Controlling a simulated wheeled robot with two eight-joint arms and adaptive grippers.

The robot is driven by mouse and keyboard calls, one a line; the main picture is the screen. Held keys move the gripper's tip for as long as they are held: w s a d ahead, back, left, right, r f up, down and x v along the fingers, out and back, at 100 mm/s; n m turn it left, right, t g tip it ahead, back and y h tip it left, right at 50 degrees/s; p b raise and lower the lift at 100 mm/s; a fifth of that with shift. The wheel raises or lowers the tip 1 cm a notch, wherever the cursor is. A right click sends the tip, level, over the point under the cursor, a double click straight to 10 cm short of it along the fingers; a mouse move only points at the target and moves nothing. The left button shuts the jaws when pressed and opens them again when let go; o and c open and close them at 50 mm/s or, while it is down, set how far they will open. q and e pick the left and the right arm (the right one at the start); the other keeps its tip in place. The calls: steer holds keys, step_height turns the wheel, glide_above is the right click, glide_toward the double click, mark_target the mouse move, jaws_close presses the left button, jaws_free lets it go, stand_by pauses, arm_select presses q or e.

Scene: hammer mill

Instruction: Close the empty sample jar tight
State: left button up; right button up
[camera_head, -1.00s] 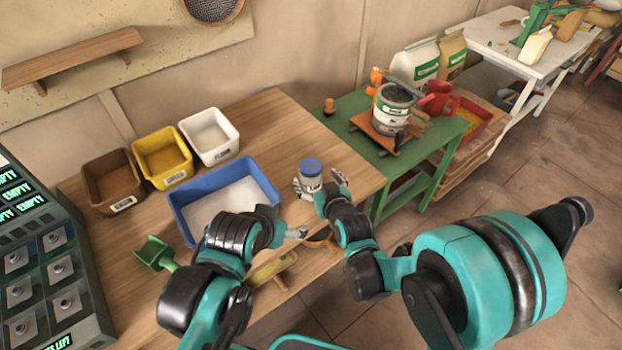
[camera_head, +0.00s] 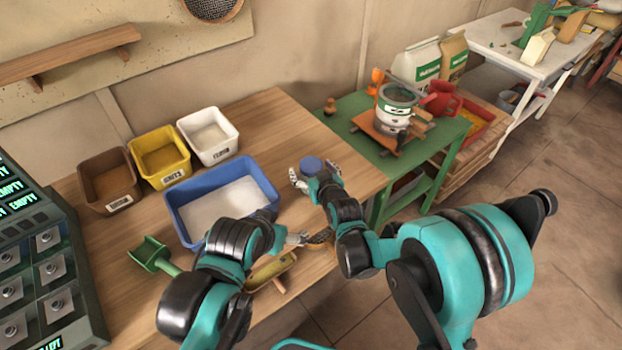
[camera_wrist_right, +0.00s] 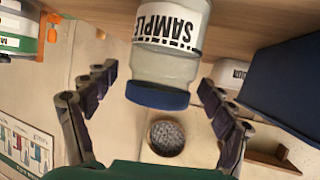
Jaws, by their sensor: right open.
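The sample jar (camera_wrist_right: 168,65) is clear glass with a white "SAMPLE" label and a blue lid (camera_wrist_right: 157,95) on its mouth. It stands on the wooden table, and in the head view mainly its blue lid (camera_head: 311,165) shows. I cannot tell how tight the lid is. My right gripper (camera_head: 315,175) is open, its fingers on either side of the jar. In the right wrist view, gaps show between the lid and both fingers (camera_wrist_right: 160,100). My left gripper (camera_head: 298,239) is near the table's front edge, away from the jar; its jaw state is unclear.
A blue tray (camera_head: 180,205) of pale powder lies left of the jar. Brown (camera_head: 84,200), yellow (camera_head: 143,172) and white (camera_head: 193,145) bins stand behind it. A green scoop (camera_head: 150,252) lies at front left. A green table (camera_head: 345,120) with a mill (camera_head: 396,105) stands right.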

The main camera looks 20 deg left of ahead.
steer(key=c, duration=1.3)
steer(key=shift+r+p, duration=0.3)
steer(key=shift+r, duration=0.2)
steer(key=r, duration=0.1)
steer(key=r+p, duration=0.2)
steer(key=r, duration=0.1)
steer(key=shift+d, duration=0.25)
steer(key=d+r+p, duration=0.4)
steer(key=d+r, duration=0.2)
steer(key=d, duration=0.5)
steer(key=shift+w, duration=0.3)
steer(key=shift+d, duration=0.1)
